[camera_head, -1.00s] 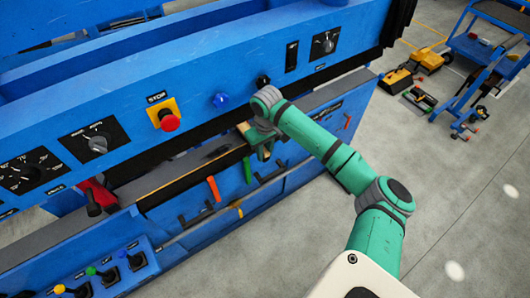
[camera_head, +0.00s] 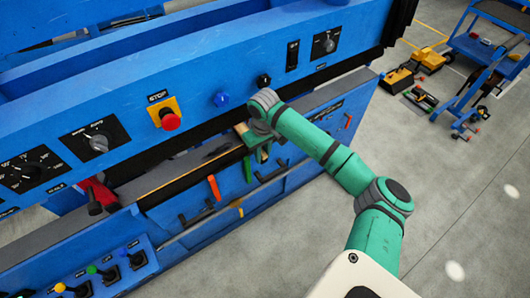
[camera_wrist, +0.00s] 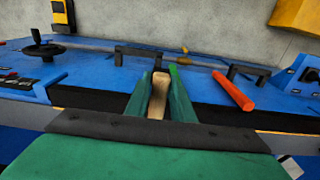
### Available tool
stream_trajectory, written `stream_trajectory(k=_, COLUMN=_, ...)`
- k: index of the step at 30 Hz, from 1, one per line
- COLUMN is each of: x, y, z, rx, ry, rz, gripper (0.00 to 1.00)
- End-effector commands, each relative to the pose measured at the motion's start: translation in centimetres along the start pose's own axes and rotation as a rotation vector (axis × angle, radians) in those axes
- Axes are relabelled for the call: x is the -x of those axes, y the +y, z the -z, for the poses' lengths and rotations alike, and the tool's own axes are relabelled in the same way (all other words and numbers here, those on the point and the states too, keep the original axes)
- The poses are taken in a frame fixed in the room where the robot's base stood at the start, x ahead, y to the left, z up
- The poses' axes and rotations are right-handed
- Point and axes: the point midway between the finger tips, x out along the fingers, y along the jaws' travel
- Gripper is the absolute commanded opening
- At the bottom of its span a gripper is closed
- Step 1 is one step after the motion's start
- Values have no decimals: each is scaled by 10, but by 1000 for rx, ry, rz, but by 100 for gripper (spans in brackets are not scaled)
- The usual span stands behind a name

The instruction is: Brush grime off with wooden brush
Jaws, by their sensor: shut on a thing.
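My gripper (camera_wrist: 159,78) is shut on a wooden piece, the brush (camera_wrist: 158,96), which stands between the two green fingers in the wrist view. Only its pale wooden body shows; its bristles are hidden. In the head view my gripper (camera_head: 261,148) is low at the front of the blue machine (camera_head: 190,85), beside the ledge under the panel. A dark patch or flat object (camera_head: 216,152) lies on the ledge left of the gripper; I cannot tell if it is grime. No other grime is clear.
A red stop button (camera_head: 170,121), a blue knob (camera_head: 221,99) and a black knob (camera_head: 264,80) stick out above the ledge. An orange handle (camera_head: 214,187) hangs below it. Levers (camera_head: 105,272) stand at lower left.

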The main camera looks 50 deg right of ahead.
Motion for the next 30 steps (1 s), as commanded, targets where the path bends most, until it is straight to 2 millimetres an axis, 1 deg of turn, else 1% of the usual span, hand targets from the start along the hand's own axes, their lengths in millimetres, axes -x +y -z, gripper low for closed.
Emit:
stream_trajectory(k=3, x=0, y=-9, z=0, rx=2, ry=1, rz=0, gripper=0)
stream_trajectory(k=12, x=1, y=-28, z=0, rx=2, ry=1, rz=0, gripper=0)
stream_trajectory(k=16, x=1, y=-32, z=0, rx=0, ry=1, rz=0, gripper=0)
stream_trajectory(k=26, x=1, y=-32, z=0, rx=0, ry=1, rz=0, gripper=0)
stream_trajectory(k=30, x=0, y=-38, z=0, rx=1, ry=1, rz=0, gripper=0)
